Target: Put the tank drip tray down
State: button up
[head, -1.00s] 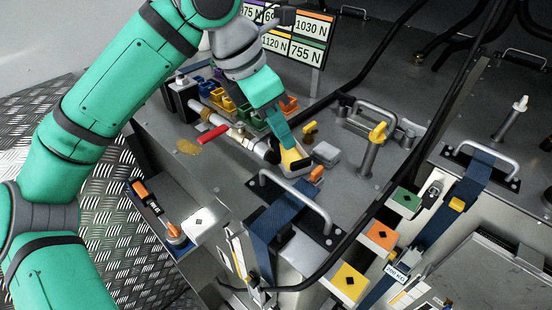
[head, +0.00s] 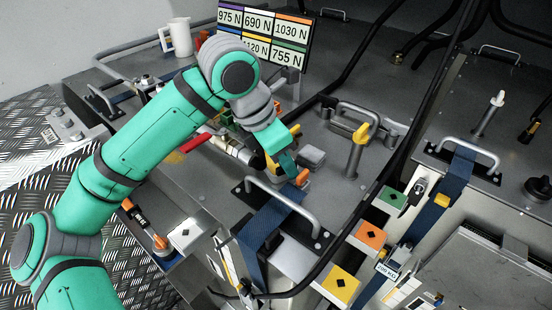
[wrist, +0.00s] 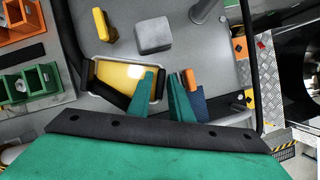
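The drip tray (wrist: 118,76) is a shallow, pale-rimmed tray with a yellow inside, low over the grey tank top in the wrist view. My gripper (wrist: 161,76) has its two green fingers apart, one over the tray's inside and one beyond its right rim. The rim lies between them with visible gaps. In the head view my gripper (head: 287,168) hides most of the tray. I cannot tell whether the tray rests fully on the surface.
A grey block (head: 312,155) and an orange piece (head: 303,176) lie close to my gripper. A yellow piece (wrist: 104,24) stands behind the tray. A yellow-topped post (head: 358,148) and a metal handle (head: 288,203) with a blue strap flank the spot. A black hose crosses nearby.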

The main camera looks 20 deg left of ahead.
jog(key=shift+w+f, duration=0.1)
jog(key=shift+f, duration=0.35)
jog(key=c, duration=0.4)
grip_shut()
jog(key=shift+d+r, duration=0.1)
jog(key=shift+r, duration=0.05)
